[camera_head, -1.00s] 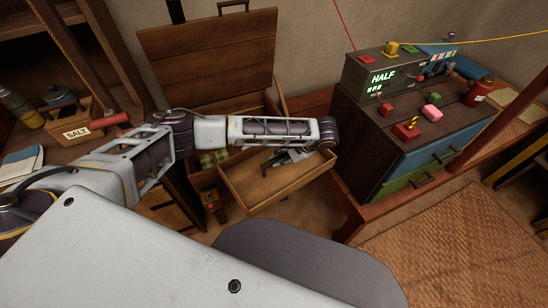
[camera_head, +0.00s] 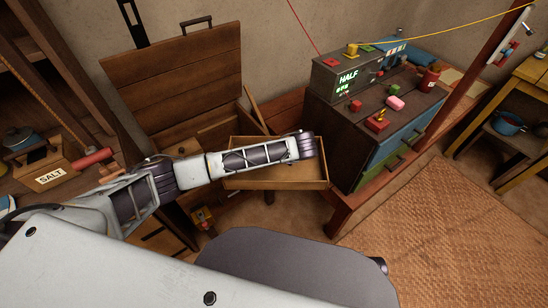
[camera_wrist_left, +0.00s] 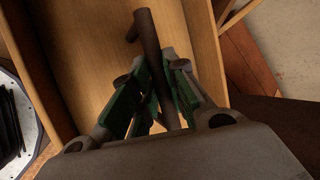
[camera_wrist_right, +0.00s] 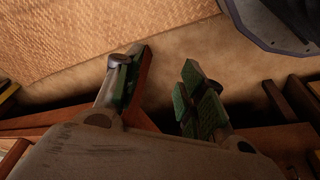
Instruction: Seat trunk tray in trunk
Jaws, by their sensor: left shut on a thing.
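The trunk's plank lid (camera_head: 185,85) stands open against the back wall in the head view. The trunk's body below it is largely hidden behind my left arm. The trunk tray (camera_head: 313,183), a shallow light-wood box, is to the right of the trunk, partly covered by that arm. In the left wrist view my left gripper (camera_wrist_left: 160,85) is shut on the tray's dark bar handle (camera_wrist_left: 147,35), with the tray floor (camera_wrist_left: 90,55) beneath. My right gripper (camera_wrist_right: 158,85) is open, its fingers apart with nothing seen held; a wooden edge shows by its left finger.
A dark cabinet (camera_head: 355,130) with a HALF display box (camera_head: 340,80) and coloured blocks stands close right of the tray. A salt box (camera_head: 50,175) is on the left bench. A woven mat (camera_head: 440,220) covers open floor at right.

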